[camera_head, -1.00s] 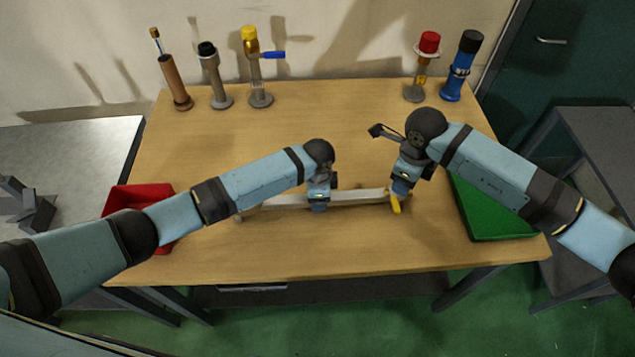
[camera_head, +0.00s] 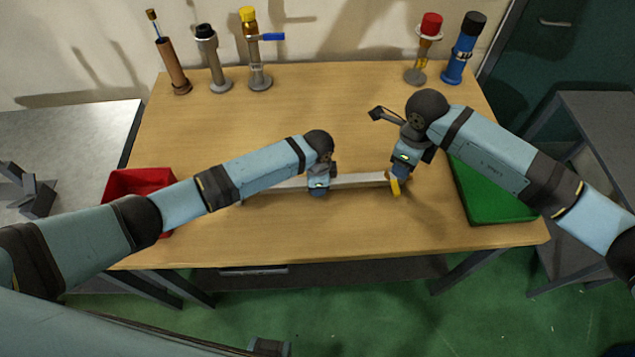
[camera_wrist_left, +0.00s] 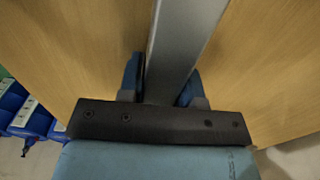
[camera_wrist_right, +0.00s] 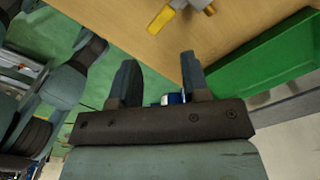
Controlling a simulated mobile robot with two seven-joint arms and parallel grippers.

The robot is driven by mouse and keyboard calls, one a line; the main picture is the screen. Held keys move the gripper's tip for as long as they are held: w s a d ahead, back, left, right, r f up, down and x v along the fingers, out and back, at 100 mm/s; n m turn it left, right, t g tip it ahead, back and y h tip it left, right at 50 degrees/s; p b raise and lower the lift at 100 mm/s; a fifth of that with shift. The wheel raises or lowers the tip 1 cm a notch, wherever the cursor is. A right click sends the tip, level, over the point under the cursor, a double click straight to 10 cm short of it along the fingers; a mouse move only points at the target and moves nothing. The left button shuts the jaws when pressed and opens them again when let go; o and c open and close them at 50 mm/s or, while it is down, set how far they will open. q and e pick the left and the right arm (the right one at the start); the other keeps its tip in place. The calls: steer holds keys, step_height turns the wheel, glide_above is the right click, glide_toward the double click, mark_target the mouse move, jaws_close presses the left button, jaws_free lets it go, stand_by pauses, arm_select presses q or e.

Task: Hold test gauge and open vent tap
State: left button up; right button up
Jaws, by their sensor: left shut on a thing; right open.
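A long light-grey bar, seemingly the test gauge (camera_head: 355,180), lies across the middle of the table. My left gripper (camera_head: 318,194) is shut on it near its middle; the left wrist view shows the bar (camera_wrist_left: 182,45) between the blue fingers (camera_wrist_left: 162,85). A yellow lever, seemingly the vent tap (camera_head: 395,187), is at the bar's right end. The lever also shows at the top of the right wrist view (camera_wrist_right: 162,20), beyond the fingertips. My right gripper (camera_head: 400,178) is open, beside the lever; the right wrist view shows its fingers (camera_wrist_right: 158,75) apart with nothing held.
A red bin (camera_head: 138,183) stands at the left and a green tray (camera_head: 485,205) at the right. Several upright fittings, including one with a blue handle (camera_head: 270,37) and a red-topped one (camera_head: 430,28), line the back edge. The table's middle back is clear.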

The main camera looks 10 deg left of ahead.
jaws_close()
steer(key=s+a+m+h, duration=0.1)
steer(key=a+m, duration=0.2)
steer(key=m, duration=0.6)
steer(key=s+a+m+h, duration=0.1)
steer(key=a+m, duration=0.3)
steer(key=m, duration=0.6)
steer(key=s+a+m+t+h, duration=0.1)
steer(key=a+m+h, duration=0.1)
steer(key=m, duration=0.7)
steer(key=shift+a+r, duration=0.35)
steer(key=shift+a, duration=0.3)
steer(key=shift+s, duration=0.1)
